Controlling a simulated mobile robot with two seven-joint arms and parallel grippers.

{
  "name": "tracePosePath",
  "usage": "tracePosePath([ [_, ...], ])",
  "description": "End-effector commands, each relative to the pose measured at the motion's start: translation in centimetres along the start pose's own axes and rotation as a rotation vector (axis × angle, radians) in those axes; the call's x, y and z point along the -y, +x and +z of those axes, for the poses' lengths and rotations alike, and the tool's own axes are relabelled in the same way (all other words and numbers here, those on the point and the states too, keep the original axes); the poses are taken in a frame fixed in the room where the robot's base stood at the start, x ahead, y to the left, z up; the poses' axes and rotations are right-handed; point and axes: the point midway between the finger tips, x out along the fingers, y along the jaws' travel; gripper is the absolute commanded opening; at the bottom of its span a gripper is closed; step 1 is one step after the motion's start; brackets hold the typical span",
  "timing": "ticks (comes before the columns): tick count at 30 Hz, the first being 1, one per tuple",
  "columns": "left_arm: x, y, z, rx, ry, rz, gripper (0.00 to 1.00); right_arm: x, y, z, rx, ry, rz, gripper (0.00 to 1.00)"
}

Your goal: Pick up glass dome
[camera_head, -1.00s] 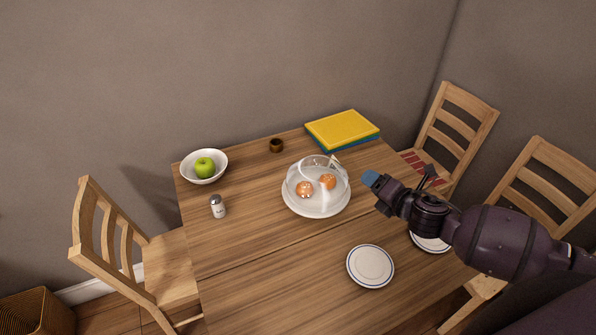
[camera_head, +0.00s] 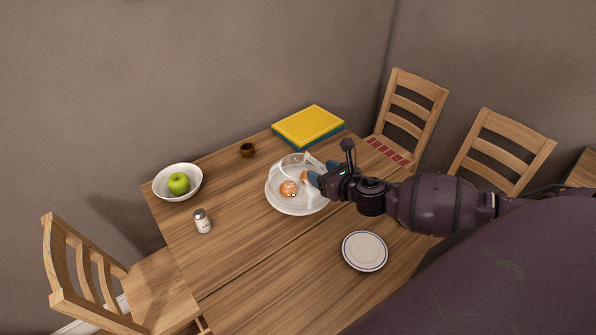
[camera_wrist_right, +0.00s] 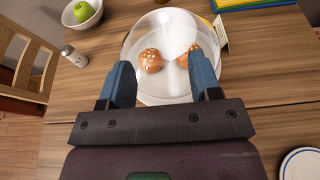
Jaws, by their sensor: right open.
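The clear glass dome (camera_head: 290,169) sits over round orange-brown pastries (camera_head: 288,188) on a white plate (camera_head: 285,207) on the wooden table. In the right wrist view the dome (camera_wrist_right: 165,30) lies ahead of the fingers, with its plate around it. My right gripper (camera_head: 314,180) is at the right side of the dome. Its blue fingers (camera_wrist_right: 160,88) are spread apart with nothing held between them. They overlap the dome's near edge in the wrist view; I cannot tell whether they touch it. My left gripper is not in view.
A white bowl (camera_head: 164,189) with a green apple (camera_head: 179,183), a shaker (camera_head: 202,221) and a small brown cup (camera_head: 248,150) stand left of the dome. Yellow and blue books (camera_head: 308,126) lie behind it. A small plate (camera_head: 365,251) lies in front. Chairs surround the table.

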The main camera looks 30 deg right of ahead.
Motion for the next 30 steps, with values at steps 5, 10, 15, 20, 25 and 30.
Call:
tracePosePath([
  [5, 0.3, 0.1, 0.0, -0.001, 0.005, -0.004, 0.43, 0.0, 2.7, 0.1, 0.003, 0.002, 0.0, 0.58],
  [10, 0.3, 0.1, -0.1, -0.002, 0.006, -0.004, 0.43, 0.0, 4.0, 0.1, 0.001, 0.003, 0.0, 0.58],
  [15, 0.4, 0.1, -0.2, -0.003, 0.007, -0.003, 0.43, 0.1, 5.1, 0.1, 0.002, 0.005, 0.001, 0.58],
  [20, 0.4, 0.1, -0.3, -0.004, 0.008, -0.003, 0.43, 0.5, 7.2, 0.2, 0.002, 0.004, 0.0, 0.58],
  [25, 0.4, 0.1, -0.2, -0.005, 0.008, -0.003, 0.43, 0.5, 8.9, 0.1, 0.001, 0.004, 0.0, 0.58],
  [30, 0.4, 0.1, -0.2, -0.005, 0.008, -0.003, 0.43, 0.5, 9.3, 0.1, 0.0, 0.004, 0.001, 0.58],
])
